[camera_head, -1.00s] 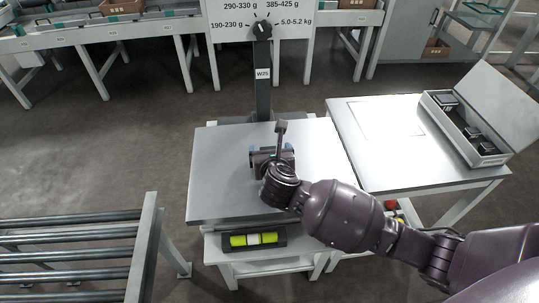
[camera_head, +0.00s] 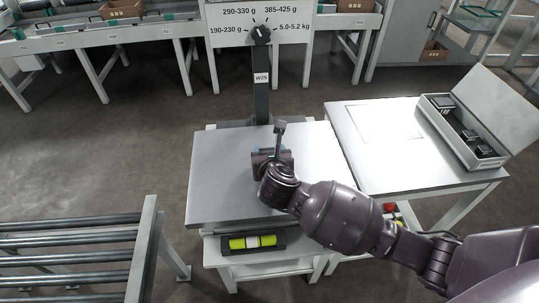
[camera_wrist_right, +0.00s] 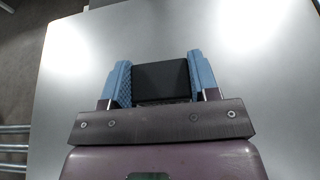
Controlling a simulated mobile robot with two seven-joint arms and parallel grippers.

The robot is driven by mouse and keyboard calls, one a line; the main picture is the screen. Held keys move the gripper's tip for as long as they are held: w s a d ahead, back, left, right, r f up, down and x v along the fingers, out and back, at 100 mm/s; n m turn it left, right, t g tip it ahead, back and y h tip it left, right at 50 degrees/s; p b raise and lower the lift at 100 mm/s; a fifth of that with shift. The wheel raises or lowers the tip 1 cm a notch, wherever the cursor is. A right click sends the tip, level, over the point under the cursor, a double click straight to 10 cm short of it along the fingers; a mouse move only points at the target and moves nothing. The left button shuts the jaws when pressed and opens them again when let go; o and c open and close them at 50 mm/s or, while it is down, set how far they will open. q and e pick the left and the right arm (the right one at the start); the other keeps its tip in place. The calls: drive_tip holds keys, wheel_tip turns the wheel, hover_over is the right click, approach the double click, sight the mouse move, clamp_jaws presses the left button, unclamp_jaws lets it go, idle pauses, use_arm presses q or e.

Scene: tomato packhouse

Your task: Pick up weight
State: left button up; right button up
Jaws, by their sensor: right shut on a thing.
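A dark block-shaped weight (camera_wrist_right: 161,80) sits between the blue fingertips of my right gripper (camera_wrist_right: 160,84) in the right wrist view. Both pads touch its sides, so the gripper is shut on it. In the head view my right gripper (camera_head: 268,155) is over the middle of the grey scale platform (camera_head: 222,185), and my wrist mostly hides the weight. I cannot tell whether the weight rests on the platform or is just above it. My left gripper is not in view.
An open box (camera_head: 440,124) with several dark weights stands on the side table (camera_head: 385,172) at the right. The scale's post (camera_head: 262,95) and dial panel rise behind the platform. A roller conveyor (camera_head: 145,245) is at the lower left.

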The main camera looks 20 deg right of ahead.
use_arm(q)
drive_tip(key=p, duration=0.1)
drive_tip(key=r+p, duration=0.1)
drive_tip(key=p, duration=0.1)
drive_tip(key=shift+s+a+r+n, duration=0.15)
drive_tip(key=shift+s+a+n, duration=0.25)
use_arm(e)
wheel_tip(320, 180, up, 18)
drive_tip(key=r+p, duration=0.1)
drive_tip(key=p, duration=0.1)
use_arm(q)
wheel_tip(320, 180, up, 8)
drive_tip(key=p, duration=0.7)
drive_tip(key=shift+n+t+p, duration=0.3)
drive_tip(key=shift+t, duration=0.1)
use_arm(e)
drive_tip(key=s+r+n+y, duration=0.1)
drive_tip(key=s+r, duration=0.1)
drive_tip(key=s, duration=0.8)
drive_tip(key=s+r+n+y, duration=0.2)
drive_tip(key=s, duration=0.9)
drive_tip(key=shift+d+t+y, duration=0.3)
drive_tip(key=shift+t, duration=0.1)
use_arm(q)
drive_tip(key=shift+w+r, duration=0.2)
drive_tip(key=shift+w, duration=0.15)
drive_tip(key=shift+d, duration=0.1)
